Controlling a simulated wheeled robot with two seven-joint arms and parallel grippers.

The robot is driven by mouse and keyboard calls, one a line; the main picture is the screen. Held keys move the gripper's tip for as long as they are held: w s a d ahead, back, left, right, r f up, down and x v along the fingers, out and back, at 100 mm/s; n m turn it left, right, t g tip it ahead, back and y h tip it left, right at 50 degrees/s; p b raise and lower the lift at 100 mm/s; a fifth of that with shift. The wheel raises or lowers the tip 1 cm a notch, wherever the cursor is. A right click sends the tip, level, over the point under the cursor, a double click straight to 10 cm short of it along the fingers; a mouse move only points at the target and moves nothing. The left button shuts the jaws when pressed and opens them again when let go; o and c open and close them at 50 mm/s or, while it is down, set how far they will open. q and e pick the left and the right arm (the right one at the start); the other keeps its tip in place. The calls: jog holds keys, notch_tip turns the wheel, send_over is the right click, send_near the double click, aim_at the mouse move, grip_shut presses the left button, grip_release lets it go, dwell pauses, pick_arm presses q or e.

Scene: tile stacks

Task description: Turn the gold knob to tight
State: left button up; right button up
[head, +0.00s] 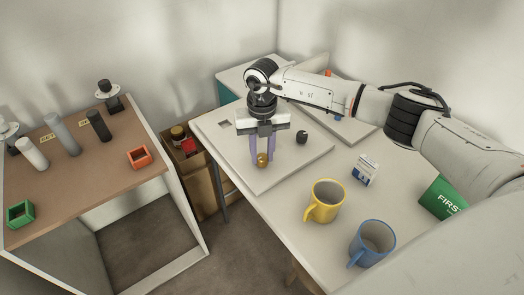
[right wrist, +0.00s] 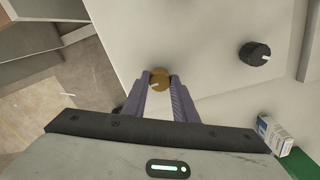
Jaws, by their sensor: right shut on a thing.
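The gold knob (head: 262,160) stands on a pale panel (head: 290,165) lying on the white table. It also shows in the right wrist view (right wrist: 160,79), with a light mark on its face toward the lower left. My right gripper (head: 261,157) points down at it, and its two purple fingers are shut on the knob, one on each side. The fingers also show in the right wrist view (right wrist: 160,86). A black knob (head: 302,137) with a white mark sits on the same panel, to the right of the gold one. Any tight marking cannot be made out. My left gripper is not in view.
A yellow mug (head: 325,201), a blue mug (head: 372,243), a small white box (head: 365,169) and a green box (head: 441,198) stand on the table's near right part. A brown-topped table (head: 90,185) with cylinders and small open boxes is at left. A cardboard box (head: 200,180) stands between.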

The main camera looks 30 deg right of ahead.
aim_at(262, 156)
jog(key=shift+w+d+r, duration=0.1)
jog(key=shift+w+r, duration=0.15)
jog(key=shift+r, duration=0.05)
jog(key=o, duration=0.8)
jog(key=shift+o, duration=1.4)
jog(key=shift+s, duration=0.15)
jog(key=shift+f, duration=0.1)
notch_tip(262, 156, up, 10)
jog(key=shift+r+b, duration=0.2)
jog(key=shift+b, duration=0.1)
